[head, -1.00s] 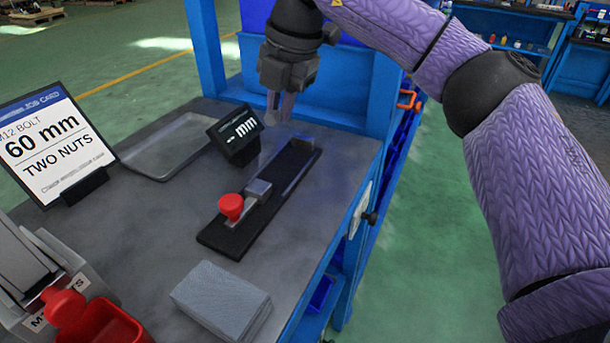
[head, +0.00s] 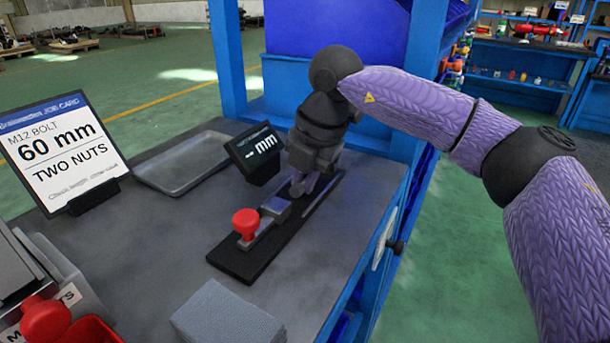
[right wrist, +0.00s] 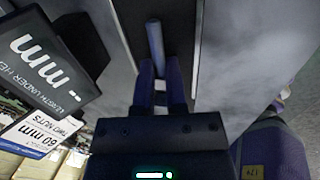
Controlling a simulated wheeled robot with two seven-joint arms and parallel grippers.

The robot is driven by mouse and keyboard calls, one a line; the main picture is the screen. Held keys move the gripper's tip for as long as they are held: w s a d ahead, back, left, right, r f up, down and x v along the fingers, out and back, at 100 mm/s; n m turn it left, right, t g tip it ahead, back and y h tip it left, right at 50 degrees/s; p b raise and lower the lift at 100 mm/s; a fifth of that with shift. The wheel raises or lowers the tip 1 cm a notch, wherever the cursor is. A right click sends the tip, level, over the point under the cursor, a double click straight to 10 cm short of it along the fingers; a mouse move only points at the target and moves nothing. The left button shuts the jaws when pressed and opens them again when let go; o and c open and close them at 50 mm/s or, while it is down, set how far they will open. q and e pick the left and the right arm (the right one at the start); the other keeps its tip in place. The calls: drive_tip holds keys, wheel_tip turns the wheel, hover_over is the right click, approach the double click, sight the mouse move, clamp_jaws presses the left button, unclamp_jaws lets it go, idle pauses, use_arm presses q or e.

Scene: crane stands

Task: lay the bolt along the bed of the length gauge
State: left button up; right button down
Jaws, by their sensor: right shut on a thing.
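The length gauge (head: 236,264) is a long dark base on the bench, with a red knob (head: 246,223) and a grey sliding block at its near end. Its tilted display (head: 258,152) reads "- mm" and also shows in the right wrist view (right wrist: 42,65). My right gripper (head: 303,188) is low over the far half of the gauge. In the right wrist view my right gripper (right wrist: 158,66) is shut on the bolt (right wrist: 155,42), a grey-blue rod sticking out beyond the fingertips, over the gauge's dark strip. I cannot tell whether the bolt touches the bed. My left gripper is out of view.
A job card (head: 62,150) reads M12 bolt, 60 mm, two nuts. A grey block (head: 226,318) and a red bin (head: 88,330) are at the near side.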

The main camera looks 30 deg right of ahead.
drive_tip(key=shift+s+f, duration=0.2)
drive_tip(key=shift+f, duration=0.45)
drive_tip(key=c, duration=1)
unclamp_jaws()
use_arm(q)
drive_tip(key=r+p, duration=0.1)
drive_tip(key=p, duration=0.1)
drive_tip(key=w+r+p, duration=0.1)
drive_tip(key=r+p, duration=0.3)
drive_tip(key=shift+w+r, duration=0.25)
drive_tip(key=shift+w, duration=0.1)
use_arm(e)
drive_tip(key=v, duration=1.3)
drive_tip(key=shift+w+r, duration=0.25)
drive_tip(key=shift+w, duration=0.1)
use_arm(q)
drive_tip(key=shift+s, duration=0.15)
use_arm(e)
drive_tip(key=shift+a, duration=0.1)
